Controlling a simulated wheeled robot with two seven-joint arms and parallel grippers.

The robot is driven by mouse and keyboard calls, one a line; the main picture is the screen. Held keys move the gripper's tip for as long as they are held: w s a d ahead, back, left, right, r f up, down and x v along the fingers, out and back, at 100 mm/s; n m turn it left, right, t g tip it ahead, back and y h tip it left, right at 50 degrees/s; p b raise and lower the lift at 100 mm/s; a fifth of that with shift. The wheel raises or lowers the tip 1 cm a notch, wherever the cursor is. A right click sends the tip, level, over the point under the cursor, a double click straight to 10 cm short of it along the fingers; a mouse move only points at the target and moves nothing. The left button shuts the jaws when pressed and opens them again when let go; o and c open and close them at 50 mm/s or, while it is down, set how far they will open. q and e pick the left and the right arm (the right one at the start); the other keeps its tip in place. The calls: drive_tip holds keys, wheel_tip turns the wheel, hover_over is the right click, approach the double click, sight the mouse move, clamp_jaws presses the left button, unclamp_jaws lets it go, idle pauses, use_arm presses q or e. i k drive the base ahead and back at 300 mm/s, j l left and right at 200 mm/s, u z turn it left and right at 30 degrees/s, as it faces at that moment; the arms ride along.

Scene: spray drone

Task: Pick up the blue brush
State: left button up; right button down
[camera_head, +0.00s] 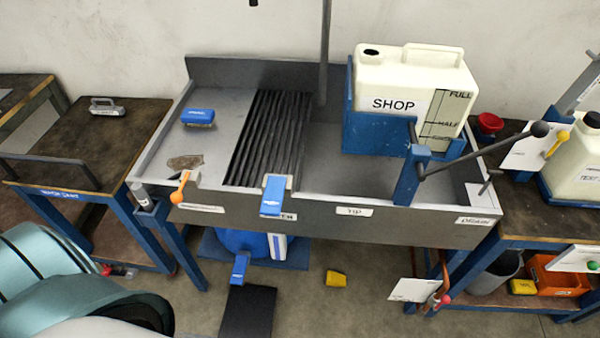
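A blue brush (198,117) with a darker underside lies on the left flat part of the grey metal sink bench (230,115). It rests left of the dark ribbed strip, close to the bench's left rim. Nothing touches it from above. Neither of my grippers is in view.
A brown patch (185,162) lies in front of the brush. A large cream SHOP container (410,95) stands at right in a blue holder. A wooden side table (95,140) stands at left.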

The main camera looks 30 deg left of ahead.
sight(190, 116)
drive_tip(key=u, duration=1.55)
